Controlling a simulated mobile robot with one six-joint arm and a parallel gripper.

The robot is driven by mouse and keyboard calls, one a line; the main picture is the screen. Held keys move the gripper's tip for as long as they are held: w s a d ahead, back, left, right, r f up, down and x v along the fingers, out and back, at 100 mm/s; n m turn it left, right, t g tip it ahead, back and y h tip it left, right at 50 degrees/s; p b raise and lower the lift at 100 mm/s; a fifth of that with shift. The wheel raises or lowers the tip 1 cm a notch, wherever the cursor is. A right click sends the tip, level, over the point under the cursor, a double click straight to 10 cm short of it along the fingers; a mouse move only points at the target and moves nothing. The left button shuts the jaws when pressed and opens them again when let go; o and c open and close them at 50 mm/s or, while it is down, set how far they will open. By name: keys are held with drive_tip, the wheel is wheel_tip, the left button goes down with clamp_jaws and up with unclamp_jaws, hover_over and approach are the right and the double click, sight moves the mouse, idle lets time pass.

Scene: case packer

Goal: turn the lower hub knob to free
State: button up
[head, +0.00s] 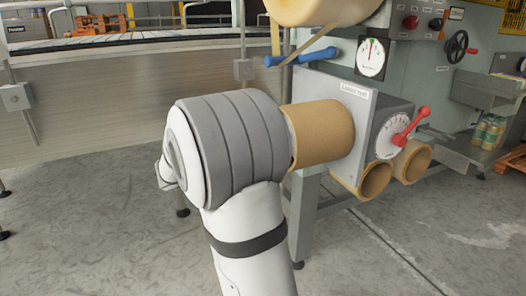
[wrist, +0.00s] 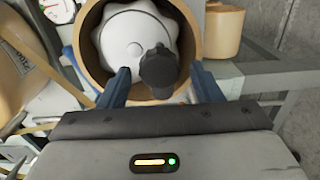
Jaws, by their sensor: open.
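The lower hub's dark knob (wrist: 158,70) shows in the wrist view, set on a white hub face (wrist: 128,38) inside a brown cardboard core (wrist: 88,30). My gripper (wrist: 161,76) is open, with one blue finger on each side of the knob. I cannot tell whether either finger touches it. The knob's marks cannot be read. In the head view the core (head: 325,132) sticks out from a grey box (head: 362,105) with a label on its top edge. My arm hides the knob and the gripper there.
A red lever (head: 411,126) sits on a dial at the box's right side. Two empty cores (head: 375,180) (head: 412,160) lie below. Above are a blue handle (head: 302,57) and an upper roll (head: 315,10).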

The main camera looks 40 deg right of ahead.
drive_tip(key=p+v, duration=0.1)
drive_tip(key=v, duration=0.4)
drive_tip(key=shift+w+a, duration=0.1)
drive_tip(key=shift+a, duration=0.3)
